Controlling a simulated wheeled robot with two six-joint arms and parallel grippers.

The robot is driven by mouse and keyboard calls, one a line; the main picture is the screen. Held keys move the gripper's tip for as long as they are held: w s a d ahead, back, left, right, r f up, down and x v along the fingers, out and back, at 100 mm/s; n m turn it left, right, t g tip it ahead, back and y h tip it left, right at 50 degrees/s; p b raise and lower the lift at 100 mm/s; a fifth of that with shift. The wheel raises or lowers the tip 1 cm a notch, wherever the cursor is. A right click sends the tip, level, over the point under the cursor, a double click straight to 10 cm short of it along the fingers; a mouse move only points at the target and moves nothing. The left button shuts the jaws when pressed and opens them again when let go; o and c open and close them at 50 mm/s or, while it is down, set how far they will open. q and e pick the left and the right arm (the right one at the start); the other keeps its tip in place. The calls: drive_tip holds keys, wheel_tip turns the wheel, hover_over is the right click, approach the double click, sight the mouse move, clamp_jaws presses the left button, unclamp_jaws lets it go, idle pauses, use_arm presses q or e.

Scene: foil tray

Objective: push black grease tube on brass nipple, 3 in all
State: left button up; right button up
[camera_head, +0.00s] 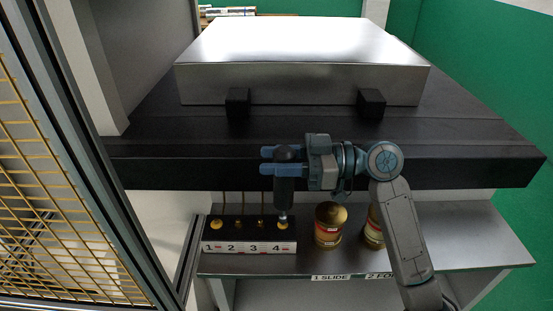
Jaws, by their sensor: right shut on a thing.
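My right gripper (274,161) comes in from the right and is shut on the black grease tube (284,188). The tube stands upright with its silver end pointing down. That end is over the yellow round spot at number 4 on the numbered block (248,248); I cannot tell whether they touch. The block carries a row of brass nipples: one with a wide yellow base at 1 (216,225), smaller ones at 2 (239,224) and 3 (261,224). Thin brass-coloured lines rise behind them. My left gripper is not in view.
Two gold and red cans, one in full view (328,226) and one (373,228) partly behind my right arm, stand right of the block on the grey shelf (455,240). A dark beam (160,172) and a large foil tray (300,85) lie above. A yellow mesh door (60,210) is at left.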

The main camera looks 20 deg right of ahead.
drive_tip(key=shift+r+p, duration=1.2)
drive_tip(key=shift+r, duration=1.3)
drive_tip(key=shift+f, duration=0.1)
